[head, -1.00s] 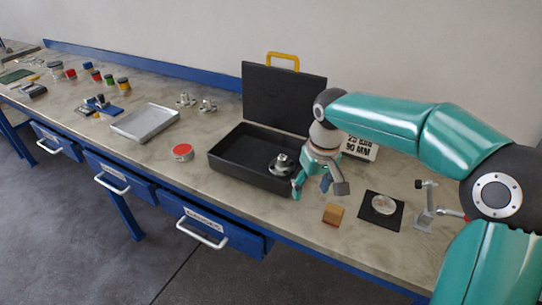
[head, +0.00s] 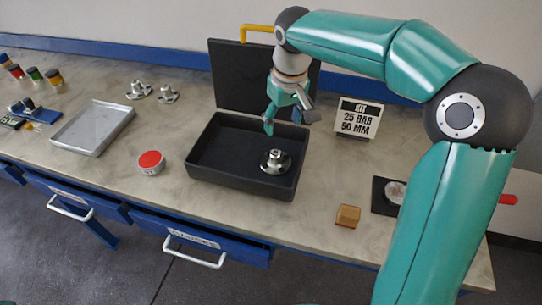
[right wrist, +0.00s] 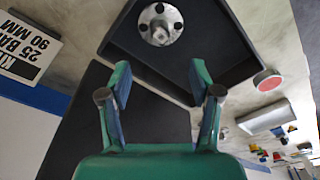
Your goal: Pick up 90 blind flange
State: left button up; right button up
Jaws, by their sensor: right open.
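A metal flange with a raised centre (head: 275,162) sits in the right part of the open black case (head: 215,172). In the right wrist view the flange (right wrist: 158,24) shows a round face with dark holes, beyond the fingertips. A pale round disc (head: 396,192) lies on a black pad, partly hidden by my arm. I cannot tell by its marking which piece is the 90 blind flange. My right gripper (head: 290,118) is open and empty above the back of the case, apart from the flange; its spread fingers (right wrist: 160,90) show in the right wrist view.
The case's raised lid (head: 235,75) stands behind my gripper. A sign reading KIT 25 BAR 90 MM (head: 358,118) stands right of it. A red-topped tin (head: 151,161), a grey tray (head: 92,128), two small fittings (head: 138,90) and a wooden block (head: 348,216) are on the bench.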

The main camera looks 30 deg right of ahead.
aim_at(276, 152)
jog(key=f, duration=0.3)
jog(key=w+f, duration=0.1)
jog(key=f, duration=0.2)
jog(key=w+f, duration=0.1)
jog(key=f, duration=0.2)
jog(key=shift+a+f, duration=0.2)
jog(key=shift+f, duration=0.1)
jog(key=shift+w+d+f+p, duration=0.15)
jog(key=shift+f+p, duration=0.1)
jog(key=shift+f, duration=0.6)
jog(key=shift+w+d+f+p, duration=0.1)
jog(key=shift+w+f+p, duration=0.1)
jog(key=shift+f, duration=0.6)
jog(key=shift+w+d+f+p, duration=0.1)
jog(key=shift+f+p, duration=0.15)
jog(key=shift+f, duration=0.6)
grip_shut()
jog(key=shift+r, duration=0.1)
